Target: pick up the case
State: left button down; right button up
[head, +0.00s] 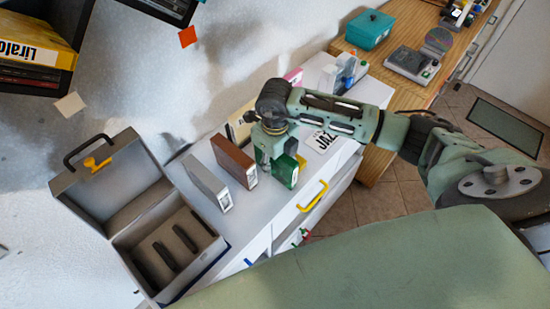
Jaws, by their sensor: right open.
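A green case (285,171) stands upright on the white cabinet top. My right gripper (273,148) points down at its upper part; the gripper hides some of the case, and I cannot tell whether its fingers touch it. The right gripper is open. A brown case (233,160) and a grey case (206,184) stand upright to the left of the green one. A yellowish case (238,128) is partly hidden behind my gripper. My left gripper is not in view.
An open grey box (125,186) with a handle and slots stands left of the cabinet top (232,228). A yellow drawer handle (313,196) sticks out in front. A teal box (368,30) and a grey device (411,65) stand on the wooden counter.

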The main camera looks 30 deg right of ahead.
jog(key=shift+f, duration=0.15)
jog(key=shift+c, duration=0.2)
grip_shut()
jog(key=shift+r, duration=0.2)
